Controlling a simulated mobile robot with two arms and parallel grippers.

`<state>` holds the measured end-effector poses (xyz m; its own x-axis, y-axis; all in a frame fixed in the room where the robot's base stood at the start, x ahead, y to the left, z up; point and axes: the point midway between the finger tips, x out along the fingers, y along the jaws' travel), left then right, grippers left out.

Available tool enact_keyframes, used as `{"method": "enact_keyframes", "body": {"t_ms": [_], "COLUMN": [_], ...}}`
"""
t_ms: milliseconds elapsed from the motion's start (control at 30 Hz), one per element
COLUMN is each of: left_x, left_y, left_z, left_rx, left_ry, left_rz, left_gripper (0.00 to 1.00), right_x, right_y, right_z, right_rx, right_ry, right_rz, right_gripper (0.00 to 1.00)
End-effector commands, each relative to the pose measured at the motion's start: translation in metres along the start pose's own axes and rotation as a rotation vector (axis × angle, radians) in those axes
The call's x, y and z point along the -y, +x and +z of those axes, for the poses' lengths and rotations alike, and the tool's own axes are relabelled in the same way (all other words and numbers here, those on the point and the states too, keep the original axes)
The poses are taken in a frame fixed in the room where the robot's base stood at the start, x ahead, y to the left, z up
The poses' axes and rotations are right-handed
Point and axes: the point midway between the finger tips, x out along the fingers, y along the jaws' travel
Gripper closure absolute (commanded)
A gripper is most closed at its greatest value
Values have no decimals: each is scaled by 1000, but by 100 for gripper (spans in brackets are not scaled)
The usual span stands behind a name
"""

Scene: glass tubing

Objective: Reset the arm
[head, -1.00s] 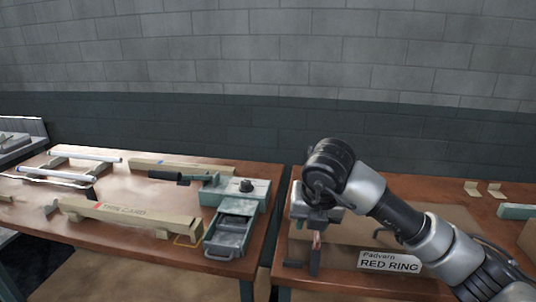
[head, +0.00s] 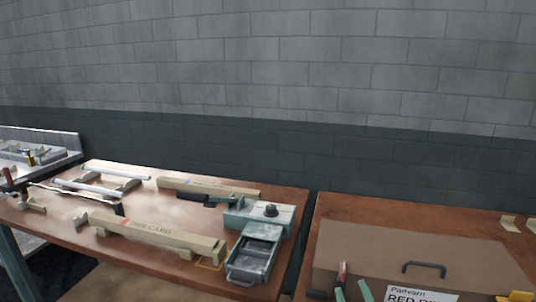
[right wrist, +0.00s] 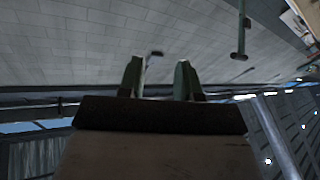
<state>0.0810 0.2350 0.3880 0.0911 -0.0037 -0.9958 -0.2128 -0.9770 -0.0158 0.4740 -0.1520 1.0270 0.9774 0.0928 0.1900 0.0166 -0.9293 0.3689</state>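My right gripper (head: 352,291) shows only by its green fingertips at the bottom edge of the head view, in front of the large brown box on the right table. Its fingers stand apart with nothing between them. In the right wrist view the same gripper (right wrist: 158,80) is open and empty, with the grey block wall and the ceiling side of the room behind it. The rest of my right arm is out of the head view. My left gripper is in neither view.
The right table holds a brown box (head: 400,250) with a dark handle and a label. The left table (head: 140,240) holds a long "thin card" box (head: 155,237), glass tubes on stands (head: 100,187) and a green device with an open drawer (head: 255,255). A gap separates the tables.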

Motion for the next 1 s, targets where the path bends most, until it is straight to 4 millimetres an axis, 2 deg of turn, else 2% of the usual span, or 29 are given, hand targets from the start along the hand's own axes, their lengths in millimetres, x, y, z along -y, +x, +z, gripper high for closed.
{"method": "enact_keyframes", "body": {"t_ms": [33,100,200,233,400,533,667,700,800,1000], "left_x": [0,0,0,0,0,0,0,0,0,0], "left_y": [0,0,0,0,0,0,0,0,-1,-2], "left_z": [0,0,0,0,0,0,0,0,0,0], "left_rx": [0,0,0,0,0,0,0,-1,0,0], "left_ry": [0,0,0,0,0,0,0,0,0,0], "left_rz": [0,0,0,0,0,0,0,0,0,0], "left_gripper": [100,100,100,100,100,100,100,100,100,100], "right_x": [-2,-3,3,5,18,27,34,40,50,75], "right_y": [-19,-49,-96,-110,-178,-225,-271,-264,-261,-265], "right_z": [33,76,119,128,160,169,170,184,210,268], "right_rx": [171,410,694,766,1083,1274,1444,1436,1443,1466], "right_ry": [46,94,143,154,199,226,249,244,242,239], "right_rz": [12,8,-31,-48,-150,-240,-340,-336,-337,-345], "right_gripper": [66,66,66,66,66,66,66,66,66,66]}}
